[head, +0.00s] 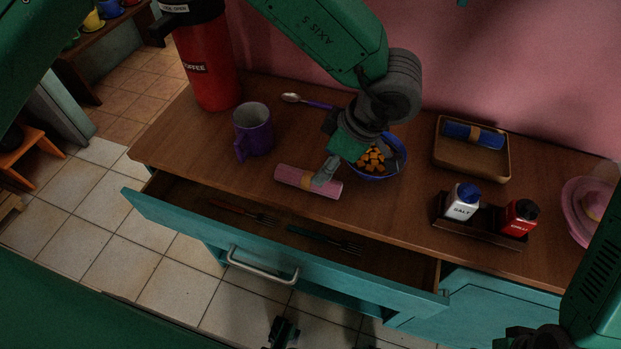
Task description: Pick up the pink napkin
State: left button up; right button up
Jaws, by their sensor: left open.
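The pink napkin (293,178) is rolled up with an orange-tan band around its middle. It lies on the wooden counter near the front edge, above the open drawer. My left gripper (324,174) is open. It reaches down from above at the napkin's right part, and a finger overlaps the napkin in the picture. I cannot tell whether it touches. The gripper hides a little of the napkin's right part.
A purple mug (253,131) stands left of the napkin, and a blue bowl (397,166) of orange pieces is close behind my left gripper. A red coffee flask (209,66), a tray (447,164) with a blue napkin, and a salt shaker (462,205) also stand there. The drawer (275,251) is open.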

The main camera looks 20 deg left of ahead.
aim_at(311, 177)
pick_arm(q)
jog(key=x, duration=0.2)
jog(key=shift+w+a+f, duration=0.1)
jog(key=shift+a+f, duration=0.1)
jog(key=shift+a, duration=0.05)
jog(key=x, duration=0.4)
jog(key=shift+s, duration=0.4)
jog(key=shift+w+a+f, duration=0.1)
jog(key=shift+a+f, duration=0.05)
jog(key=shift+f, duration=0.3)
jog(key=c, duration=1.3)
